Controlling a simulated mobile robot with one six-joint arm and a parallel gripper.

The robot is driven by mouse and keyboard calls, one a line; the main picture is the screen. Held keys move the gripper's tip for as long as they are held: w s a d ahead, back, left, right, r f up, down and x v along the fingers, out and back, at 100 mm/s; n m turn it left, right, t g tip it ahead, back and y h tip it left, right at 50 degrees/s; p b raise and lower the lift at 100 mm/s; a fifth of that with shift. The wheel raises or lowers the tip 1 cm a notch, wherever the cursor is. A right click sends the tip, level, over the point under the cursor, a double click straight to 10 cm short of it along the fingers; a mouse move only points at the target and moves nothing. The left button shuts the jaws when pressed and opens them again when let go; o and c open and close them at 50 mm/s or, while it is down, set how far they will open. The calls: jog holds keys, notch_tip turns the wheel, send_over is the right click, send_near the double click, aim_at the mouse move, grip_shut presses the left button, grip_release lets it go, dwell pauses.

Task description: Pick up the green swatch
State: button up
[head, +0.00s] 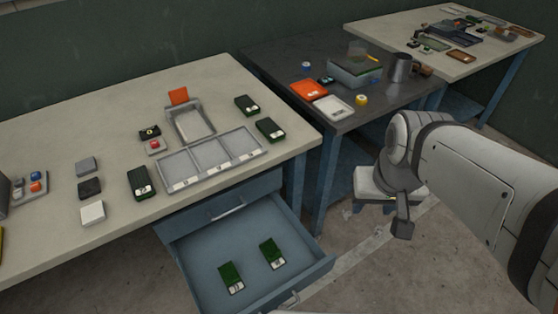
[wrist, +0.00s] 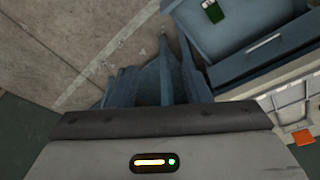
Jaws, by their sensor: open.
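Several dark green swatches with white labels are in the head view. One green swatch (head: 231,278) and another green swatch (head: 272,254) lie apart in the open blue drawer (head: 205,250). A third (head: 138,183) lies left of the compartment tray, and two more, upper (head: 247,104) and lower (head: 270,128), lie to its right. The wrist view shows one green swatch (wrist: 213,10) in the drawer. My gripper (head: 403,229) is open and empty, hanging right of the drawer, away from every swatch. Its fingertips are hard to make out.
The grey compartment tray (head: 163,182) sits near the bench's front edge, with a small tray (head: 172,125) behind it. Grey, black and white blocks lie left. A dark table (head: 345,123) and a pale table (head: 385,36) hold more items. A stool (head: 366,184) stands behind my arm.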

jog(key=o, duration=0.6)
jog(key=w+a+f+n+b, duration=0.1)
jog(key=w+a+f+b, duration=0.2)
jog(key=f, duration=0.3)
jog(key=w+a+f+n+g+b, duration=0.1)
jog(key=w+a+f+b, duration=0.3)
jog(key=f, duration=0.3)
jog(key=w+a+f+n+b, duration=0.2)
jog(key=w+a+f+b, duration=0.1)
jog(key=f, duration=0.4)
jog(key=shift+w+a+f+g+b, duration=0.25)
jog(key=shift+a+b, duration=0.2)
jog(key=shift+b, duration=0.5)
jog(key=shift+o, duration=0.2)
jog(key=n+g+b, duration=0.1)
jog(key=n+b, duration=0.2)
jog(key=b, duration=0.4)
send_over(271, 248)
notch_tip(271, 248, down, 20)
jog(key=shift+d+f, duration=0.1)
jog(key=shift+f, duration=0.1)
jog(key=shift+f+b, duration=1)
jog(key=shift+f, duration=1.5)
